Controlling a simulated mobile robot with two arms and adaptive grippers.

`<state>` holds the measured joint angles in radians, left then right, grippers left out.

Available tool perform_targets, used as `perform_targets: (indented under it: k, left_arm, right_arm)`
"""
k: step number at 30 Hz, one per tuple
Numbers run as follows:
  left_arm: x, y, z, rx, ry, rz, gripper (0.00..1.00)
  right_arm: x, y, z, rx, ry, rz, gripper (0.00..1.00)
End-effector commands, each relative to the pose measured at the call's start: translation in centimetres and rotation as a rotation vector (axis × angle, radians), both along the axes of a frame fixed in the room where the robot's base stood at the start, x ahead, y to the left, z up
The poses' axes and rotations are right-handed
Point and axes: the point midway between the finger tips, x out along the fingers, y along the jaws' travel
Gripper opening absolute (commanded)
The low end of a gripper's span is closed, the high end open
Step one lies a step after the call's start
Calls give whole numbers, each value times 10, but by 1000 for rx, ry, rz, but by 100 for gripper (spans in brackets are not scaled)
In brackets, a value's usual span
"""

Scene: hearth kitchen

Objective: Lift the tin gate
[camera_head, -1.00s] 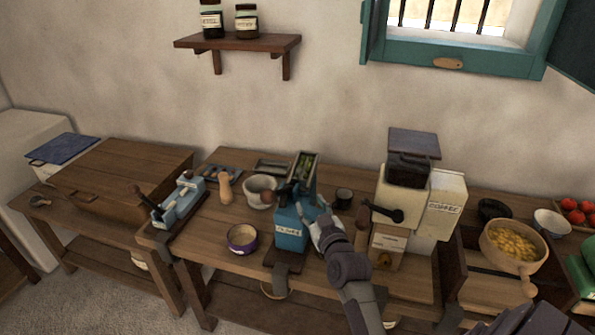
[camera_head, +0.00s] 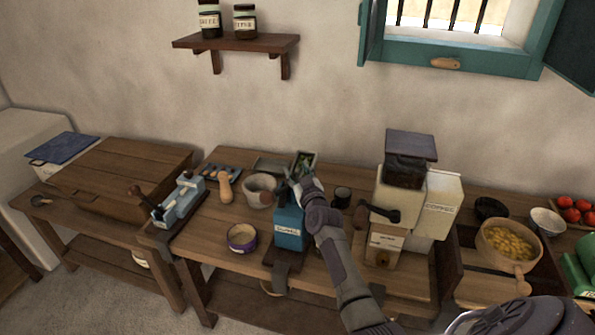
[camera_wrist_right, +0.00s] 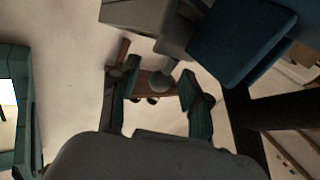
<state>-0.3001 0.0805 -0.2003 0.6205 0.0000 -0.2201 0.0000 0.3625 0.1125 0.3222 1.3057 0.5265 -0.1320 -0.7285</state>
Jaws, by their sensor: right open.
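A blue box-like mill (camera_head: 288,232) with a white label stands at the front of the middle table. I cannot tell which part is the tin gate; the hand covers much of the area behind and above the mill. My right gripper (camera_head: 295,178) is open, above the mill's back edge and in front of the tin box. In the right wrist view the open fingers (camera_wrist_right: 158,82) have no clear object held between them. A blue block (camera_wrist_right: 240,40) shows beside them. My left gripper is not in view.
A cream coffee grinder (camera_head: 405,190) and a wooden box (camera_head: 385,243) stand right of my arm. A mortar (camera_head: 259,191), a round purple-rimmed tin (camera_head: 242,238) and a light-blue clamp-like device (camera_head: 180,203) are on the left.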

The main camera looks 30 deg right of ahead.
Motion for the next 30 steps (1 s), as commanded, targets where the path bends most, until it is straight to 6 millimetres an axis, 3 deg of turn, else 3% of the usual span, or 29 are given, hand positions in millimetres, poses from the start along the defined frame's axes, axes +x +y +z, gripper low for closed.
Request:
perform_targets:
  k: [10, 19, 30]
  left_arm:
    - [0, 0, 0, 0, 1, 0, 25]
    - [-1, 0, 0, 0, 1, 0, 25]
    - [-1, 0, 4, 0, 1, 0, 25]
  right_arm:
    - [4, -2, 0, -1, 0, -1, 47]
    - [4, -2, 0, 0, 0, -1, 0]
    - [3, -1, 4, 0, 0, -1, 0]
